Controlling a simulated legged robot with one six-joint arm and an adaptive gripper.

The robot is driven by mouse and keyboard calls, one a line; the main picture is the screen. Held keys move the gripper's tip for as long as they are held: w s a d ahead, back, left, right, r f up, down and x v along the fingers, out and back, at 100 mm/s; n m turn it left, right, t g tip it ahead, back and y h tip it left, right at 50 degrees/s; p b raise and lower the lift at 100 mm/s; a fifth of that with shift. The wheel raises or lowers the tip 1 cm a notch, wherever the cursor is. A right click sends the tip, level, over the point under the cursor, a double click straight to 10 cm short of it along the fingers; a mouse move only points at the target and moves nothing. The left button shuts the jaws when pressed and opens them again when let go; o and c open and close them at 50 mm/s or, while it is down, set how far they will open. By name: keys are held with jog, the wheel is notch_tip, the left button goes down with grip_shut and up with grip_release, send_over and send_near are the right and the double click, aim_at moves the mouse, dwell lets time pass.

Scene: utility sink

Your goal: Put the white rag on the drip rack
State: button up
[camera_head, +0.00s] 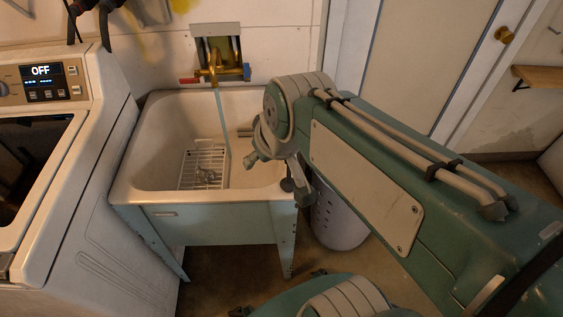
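The drip rack (187,168) is a white wire rack standing inside the sink basin, left of its middle. A small greyish, shiny item (207,175) lies on it; I cannot tell what it is. I cannot make out a white rag anywhere. My gripper (268,168) is at the end of my green arm, over the right part of the sink, to the right of the rack and apart from it in the picture. It is seen small and at an angle, so its finger opening is unclear. I see no cloth hanging from it.
The utility sink (160,125) has a brass tap (214,70) with a thin hose or stream running down into the basin. A white washing machine (105,190) stands close on the left. A perforated white basket (340,222) stands right of the sink.

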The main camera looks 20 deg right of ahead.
jog(key=shift+m+h, duration=0.5)
jog(key=shift+m, duration=0.3)
jog(key=s, duration=0.1)
jog(key=s+d, duration=0.1)
jog(key=s, duration=0.1)
jog(key=s+d, duration=0.1)
jog(key=s, duration=0.1)
jog(key=shift+s+f, duration=0.1)
jog(key=shift+s, duration=0.05)
jog(key=shift+a, duration=0.1)
